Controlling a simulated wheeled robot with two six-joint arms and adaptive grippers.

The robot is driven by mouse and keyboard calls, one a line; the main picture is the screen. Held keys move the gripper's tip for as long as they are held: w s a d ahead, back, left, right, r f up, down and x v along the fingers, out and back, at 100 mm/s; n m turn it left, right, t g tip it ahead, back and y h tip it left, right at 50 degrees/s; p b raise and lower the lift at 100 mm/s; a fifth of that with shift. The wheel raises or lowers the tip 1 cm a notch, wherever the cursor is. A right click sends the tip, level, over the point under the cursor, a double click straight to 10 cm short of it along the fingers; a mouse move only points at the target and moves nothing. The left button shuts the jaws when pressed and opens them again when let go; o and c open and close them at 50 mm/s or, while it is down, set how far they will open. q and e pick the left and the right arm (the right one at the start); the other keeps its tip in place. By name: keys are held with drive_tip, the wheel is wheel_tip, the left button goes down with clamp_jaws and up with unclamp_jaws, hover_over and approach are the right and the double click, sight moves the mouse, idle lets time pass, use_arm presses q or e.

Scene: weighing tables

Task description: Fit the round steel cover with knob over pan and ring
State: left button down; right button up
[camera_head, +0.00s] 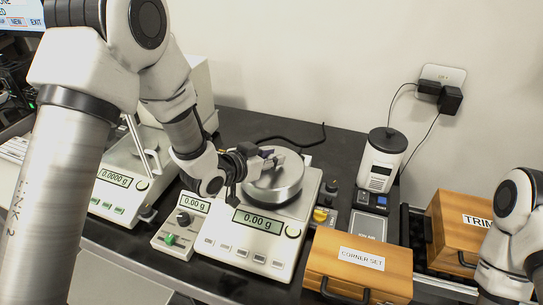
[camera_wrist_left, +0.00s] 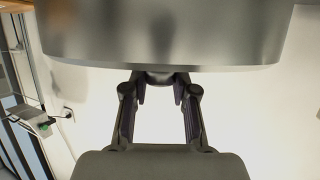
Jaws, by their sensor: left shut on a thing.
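The round steel cover (camera_head: 284,182) is at the pan position of the middle balance (camera_head: 248,251), whose display reads 0.00 g. My left gripper (camera_head: 270,158) comes in from the left above it and is shut on its knob. In the left wrist view the cover's steel side (camera_wrist_left: 160,35) fills the top, and the fingers of my left gripper (camera_wrist_left: 160,84) close in on the dark knob under it. The pan and ring are hidden, and I cannot tell whether the cover rests on them or hangs just above. My right gripper is out of view; only the right arm shows.
Another balance (camera_head: 118,197) stands at the left. A small control box (camera_head: 176,238) sits beside the middle balance. Wooden boxes, CORNER SET (camera_head: 358,262) and TRIM (camera_head: 468,230), are at the right. A white canister (camera_head: 382,160) stands behind them. Black tabletop shows near the wall.

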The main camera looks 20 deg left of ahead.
use_arm(q)
drive_tip(key=shift+f+b, duration=0.6)
drive_tip(key=shift+f, duration=0.25)
drive_tip(key=c, duration=0.8)
unclamp_jaws()
drive_tip(key=shift+c, duration=0.2)
